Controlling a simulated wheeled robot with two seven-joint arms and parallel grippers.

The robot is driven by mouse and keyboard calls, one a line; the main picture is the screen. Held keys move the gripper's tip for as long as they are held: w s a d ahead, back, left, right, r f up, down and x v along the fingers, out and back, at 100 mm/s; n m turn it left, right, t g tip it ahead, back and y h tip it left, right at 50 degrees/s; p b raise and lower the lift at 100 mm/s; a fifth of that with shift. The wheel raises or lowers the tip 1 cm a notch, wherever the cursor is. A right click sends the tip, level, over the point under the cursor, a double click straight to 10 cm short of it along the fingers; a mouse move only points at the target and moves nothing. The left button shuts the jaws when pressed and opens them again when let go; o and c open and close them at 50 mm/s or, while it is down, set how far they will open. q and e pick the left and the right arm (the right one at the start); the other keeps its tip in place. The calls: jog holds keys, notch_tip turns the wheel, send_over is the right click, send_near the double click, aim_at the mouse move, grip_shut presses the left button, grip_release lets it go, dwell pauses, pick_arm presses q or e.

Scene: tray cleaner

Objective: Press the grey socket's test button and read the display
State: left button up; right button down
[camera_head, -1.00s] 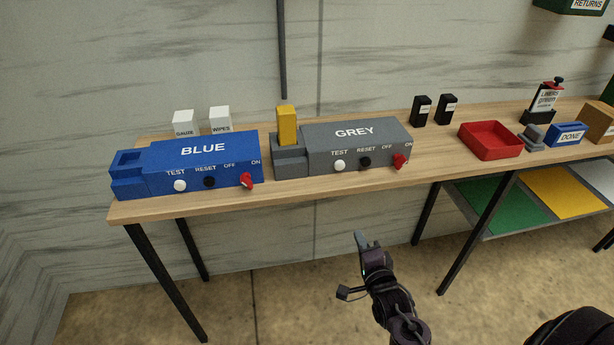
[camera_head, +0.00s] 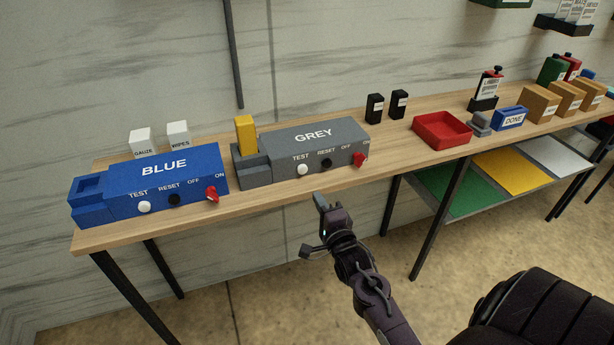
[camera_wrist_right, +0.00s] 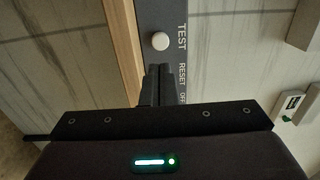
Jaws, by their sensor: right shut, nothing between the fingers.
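The grey socket (camera_head: 315,136) is a grey box on the wooden table, labelled GREY. A yellow block (camera_head: 245,134) stands upright in its left end. Its front has a white TEST button (camera_head: 303,169), a black RESET button (camera_head: 326,164) and a red knob (camera_head: 359,160) by ON. I see no readable display on it. My right gripper (camera_head: 322,201) is shut and empty, in front of and below the socket's front. In the right wrist view its fingertips (camera_wrist_right: 158,70) point at the panel, just short of the TEST button (camera_wrist_right: 160,41). My left gripper is not in view.
A blue socket (camera_head: 160,172) stands left of the grey one, with GAUZE and WIPES boxes behind. To the right are two black boxes, a red tray (camera_head: 441,145) and a blue DONE box (camera_head: 509,118). The floor before the table is clear.

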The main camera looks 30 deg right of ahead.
aim_at(303, 171)
jog(key=p+x, duration=0.2)
jog(key=x, duration=0.7)
jog(key=shift+w, duration=0.1)
